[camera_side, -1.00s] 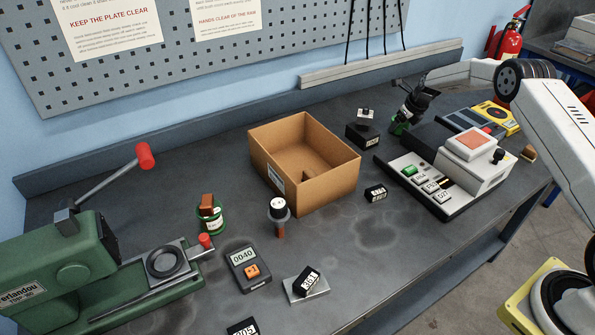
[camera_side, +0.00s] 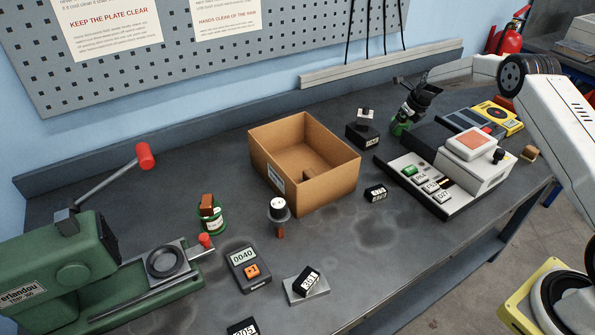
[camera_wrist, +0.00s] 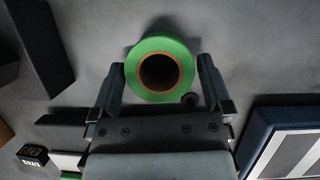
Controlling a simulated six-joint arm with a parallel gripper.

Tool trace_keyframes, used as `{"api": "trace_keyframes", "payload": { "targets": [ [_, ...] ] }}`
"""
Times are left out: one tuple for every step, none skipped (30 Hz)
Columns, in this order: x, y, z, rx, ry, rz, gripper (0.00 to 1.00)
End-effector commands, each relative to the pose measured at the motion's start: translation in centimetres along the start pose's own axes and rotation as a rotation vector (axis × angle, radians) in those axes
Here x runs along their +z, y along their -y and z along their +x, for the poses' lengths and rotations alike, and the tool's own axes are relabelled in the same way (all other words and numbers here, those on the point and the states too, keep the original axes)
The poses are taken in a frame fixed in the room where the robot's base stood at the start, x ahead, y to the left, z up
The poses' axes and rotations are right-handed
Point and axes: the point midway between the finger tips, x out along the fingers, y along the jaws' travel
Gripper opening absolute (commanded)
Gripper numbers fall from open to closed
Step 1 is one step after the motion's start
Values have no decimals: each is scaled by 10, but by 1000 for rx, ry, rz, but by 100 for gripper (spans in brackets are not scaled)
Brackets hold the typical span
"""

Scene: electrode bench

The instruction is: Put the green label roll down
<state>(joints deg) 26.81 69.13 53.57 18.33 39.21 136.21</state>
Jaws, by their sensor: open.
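The green label roll (camera_wrist: 160,69), a green ring with a brown core, lies between the fingers of my gripper (camera_wrist: 160,88) in the wrist view. The left finger is very close to it; a narrow gap shows at the right finger. In the side view my gripper (camera_side: 424,96) is at the back right of the bench, with the green roll (camera_side: 399,128) at its lower left, partly hidden by the dark fingers. My gripper is open. I cannot tell whether the fingers still touch the roll.
Left of the roll are a dark block with a grey top (camera_side: 364,128) and an open cardboard box (camera_side: 335,186). A white and black device (camera_side: 462,160) stands close in front. Another green roll (camera_side: 212,222) with a brown block is at the left, near the green press (camera_side: 60,260).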

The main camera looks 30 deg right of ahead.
Motion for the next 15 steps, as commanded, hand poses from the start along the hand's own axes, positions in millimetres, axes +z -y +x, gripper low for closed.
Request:
{"api": "trace_keyframes", "payload": {
  "targets": [
    [1,0,-5,-1,1,1,100],
    [0,1,-8,-1,1,1,100],
    [0,0,-12,-1,1,1,100],
    [1,1,-15,-1,2,1,100],
    [0,0,-18,-1,2,1,100],
    [0,0,-22,-1,2,1,100],
    [0,0,-26,-1,2,1,100],
    [0,1,-29,-1,2,2,100],
    [1,1,-35,-1,2,1,100],
    [1,1,-38,-1,2,1,100],
    [1,0,-42,-1,2,1,100],
    [0,0,-47,-1,2,1,100],
    [0,0,-50,-1,2,1,100],
    [0,0,-54,-1,2,1,100],
    [1,0,-60,-1,2,0,100]
  ]
}}
